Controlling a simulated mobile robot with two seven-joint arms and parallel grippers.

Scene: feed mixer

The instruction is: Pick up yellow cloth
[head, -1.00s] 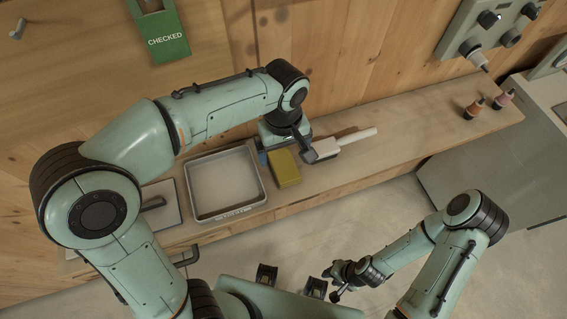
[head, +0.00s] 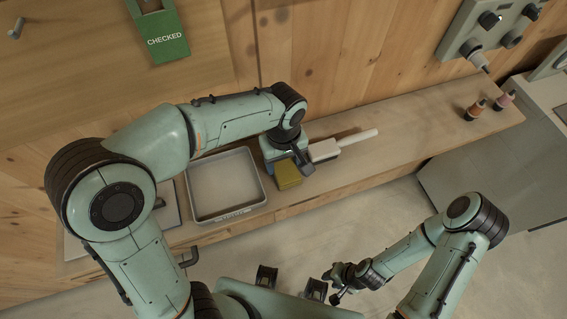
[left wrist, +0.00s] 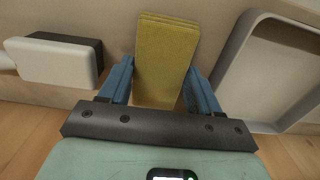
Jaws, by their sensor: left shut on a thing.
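The yellow cloth (head: 288,175) is a folded, block-like pad on the wooden bench, between the tray and the white brush. It also shows in the left wrist view (left wrist: 166,52). My left gripper (left wrist: 162,88) has its blue fingers on either side of the cloth and is shut on it. In the head view my left gripper (head: 284,163) hides the cloth's far part. I cannot tell whether the cloth is clear of the bench. My right gripper (head: 341,282) is away from the bench at lower centre, too small to read its jaws.
A grey tray (head: 263,192) lies left of the cloth. A white brush (head: 324,150) with a long handle lies close on its right. Two small bottles (head: 475,110) stand at the bench's right end. The bench (head: 420,122) is clear between brush and bottles.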

